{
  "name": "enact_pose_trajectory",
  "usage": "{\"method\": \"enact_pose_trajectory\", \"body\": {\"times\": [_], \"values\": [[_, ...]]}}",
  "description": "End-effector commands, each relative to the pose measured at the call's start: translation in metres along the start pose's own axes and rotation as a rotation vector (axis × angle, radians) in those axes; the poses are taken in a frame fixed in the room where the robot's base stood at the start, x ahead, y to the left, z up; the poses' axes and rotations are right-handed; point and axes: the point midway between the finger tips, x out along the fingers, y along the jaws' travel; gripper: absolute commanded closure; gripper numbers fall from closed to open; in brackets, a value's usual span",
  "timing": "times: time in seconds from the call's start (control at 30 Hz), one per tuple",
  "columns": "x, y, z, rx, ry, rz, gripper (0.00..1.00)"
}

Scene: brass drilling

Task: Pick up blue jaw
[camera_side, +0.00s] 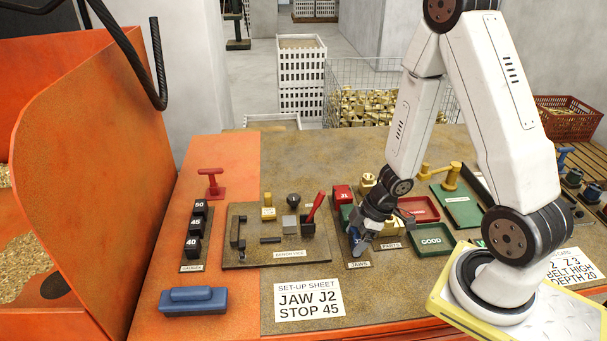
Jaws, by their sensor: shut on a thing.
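The blue jaw (361,246) is a small block at the front of the jaws board, low near the board's label. My gripper (359,232) points down over the board and is shut on the blue jaw. The fingers hide part of the jaw, and I cannot tell whether it touches the board. A red jaw (342,194) marked J1 stands at the back of the same board (358,265). A green jaw (346,214) sits just in front of it, partly hidden by my gripper.
Right of the jaws are brass parts, a red tray (419,208) and a green GOOD tray (431,239). A tool board (280,254) with a red-handled lever lies to the left. A set-up sheet (309,300) reading JAW J2, STOP 45 lies in front. A blue-handled brush (193,300) lies front left.

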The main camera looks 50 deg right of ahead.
Motion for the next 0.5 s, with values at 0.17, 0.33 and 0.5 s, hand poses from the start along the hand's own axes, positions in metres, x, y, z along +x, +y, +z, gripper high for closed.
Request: {"method": "enact_pose_trajectory", "body": {"times": [0.17, 0.33, 0.5], "values": [[-0.0006, 0.0002, -0.0004, -0.001, 0.001, 0.000, 0.79], [-0.0034, 0.0004, -0.0018, 0.000, 0.002, 0.001, 0.79], [-0.0098, 0.0005, -0.0047, -0.001, 0.003, 0.001, 0.79]]}}
